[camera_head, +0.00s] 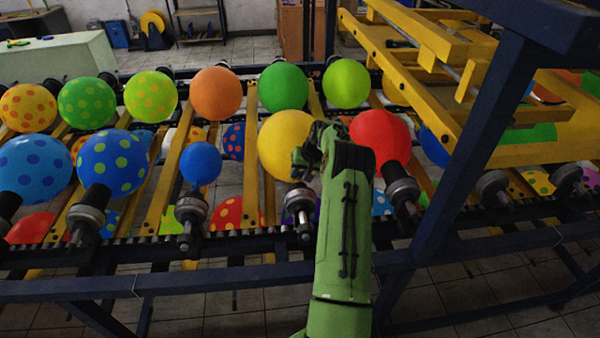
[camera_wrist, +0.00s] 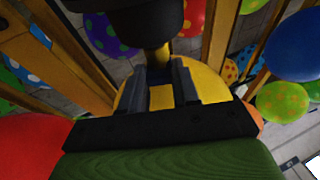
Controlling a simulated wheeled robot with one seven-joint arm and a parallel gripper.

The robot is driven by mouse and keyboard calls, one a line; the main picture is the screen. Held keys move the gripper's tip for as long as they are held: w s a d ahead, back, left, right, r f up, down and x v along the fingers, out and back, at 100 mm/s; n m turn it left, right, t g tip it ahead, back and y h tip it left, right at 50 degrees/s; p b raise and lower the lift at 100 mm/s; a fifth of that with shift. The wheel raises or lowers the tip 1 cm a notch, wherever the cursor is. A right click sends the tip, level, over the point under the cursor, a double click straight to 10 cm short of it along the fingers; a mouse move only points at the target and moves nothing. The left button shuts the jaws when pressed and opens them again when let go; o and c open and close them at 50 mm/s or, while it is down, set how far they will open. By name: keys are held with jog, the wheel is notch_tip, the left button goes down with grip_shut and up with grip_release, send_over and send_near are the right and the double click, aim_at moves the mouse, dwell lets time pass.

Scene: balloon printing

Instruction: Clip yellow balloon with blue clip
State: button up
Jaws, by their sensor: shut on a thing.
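The yellow balloon (camera_head: 284,143) sits on a dark nozzle (camera_head: 299,200) in the front row of the rack. My gripper (camera_head: 309,160) is at the balloon's right side in the head view, and my arm covers part of it. In the wrist view my gripper (camera_wrist: 158,90) has its two dark fingers on either side of the yellow balloon's narrow neck (camera_wrist: 156,58), shut on it. The round body of the yellow balloon (camera_wrist: 211,86) shows behind the fingers. I cannot make out a blue clip at the fingers. A small blue item (camera_head: 47,37) lies on the far-left table; it is too small to identify.
A red balloon (camera_head: 380,138) is close on the right of my arm, and a blue balloon (camera_head: 201,163) stands to the left. A green balloon (camera_head: 283,88) is behind. A yellow frame (camera_head: 430,35) and a blue post (camera_head: 480,150) stand at the right. A pale table (camera_head: 60,62) is at far left.

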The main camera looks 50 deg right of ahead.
jog(key=shift+w+a+f+b, duration=0.1)
jog(key=shift+f+b, duration=0.2)
jog(key=shift+f, duration=0.05)
dwell(0.4)
jog(key=o, duration=1)
jog(key=p+v, duration=0.1)
jog(key=v, duration=0.2)
jog(key=p+v, duration=0.2)
jog(key=v, duration=0.1)
jog(key=w+d+p+v, duration=0.1)
jog(key=p+v, duration=0.1)
jog(key=v, duration=0.1)
jog(key=shift+r, duration=0.25)
jog(key=shift+f, duration=0.1)
